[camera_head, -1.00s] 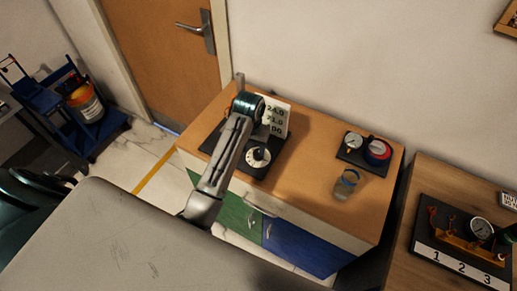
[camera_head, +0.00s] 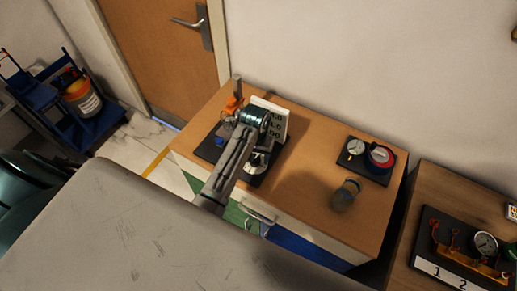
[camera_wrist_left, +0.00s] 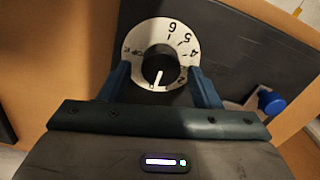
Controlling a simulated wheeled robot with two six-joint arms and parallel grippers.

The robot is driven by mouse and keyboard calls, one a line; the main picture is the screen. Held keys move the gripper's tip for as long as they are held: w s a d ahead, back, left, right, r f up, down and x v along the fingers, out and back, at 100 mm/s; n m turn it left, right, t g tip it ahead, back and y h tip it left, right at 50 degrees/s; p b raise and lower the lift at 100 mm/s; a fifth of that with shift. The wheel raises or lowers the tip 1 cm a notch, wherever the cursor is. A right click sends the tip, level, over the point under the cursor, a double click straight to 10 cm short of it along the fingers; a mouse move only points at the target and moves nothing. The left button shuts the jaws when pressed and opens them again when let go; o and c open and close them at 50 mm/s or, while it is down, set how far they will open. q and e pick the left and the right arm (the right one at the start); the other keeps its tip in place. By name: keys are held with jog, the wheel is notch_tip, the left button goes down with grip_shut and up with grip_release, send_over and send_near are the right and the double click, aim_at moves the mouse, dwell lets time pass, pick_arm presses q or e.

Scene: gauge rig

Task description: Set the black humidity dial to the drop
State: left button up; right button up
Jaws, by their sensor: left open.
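The dial is a white ring (camera_wrist_left: 190,35) with black numerals around a dark centre, seen in the left wrist view. A white pointer on it points down and slightly left in that view. Small dark marks on the ring's left are too blurred to read, and I cannot make out a drop. My left gripper (camera_wrist_left: 160,82) is open, with one finger on each side of the dial's lower part; I cannot tell whether they touch it. In the head view my left gripper (camera_head: 262,136) is over the black board and partly hides the dial (camera_head: 257,162). My right gripper is not in view.
A white display card (camera_head: 273,112) stands behind the dial. A blue knob (camera_wrist_left: 272,103) is beside it on the board. Bare top lies between.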

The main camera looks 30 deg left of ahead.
pick_arm(q)
jog(key=shift+s+f, duration=0.15)
jog(key=shift+f, duration=0.05)
jog(key=shift+s, duration=0.1)
jog(key=shift+c, duration=1.3)
jog(key=c, duration=0.7)
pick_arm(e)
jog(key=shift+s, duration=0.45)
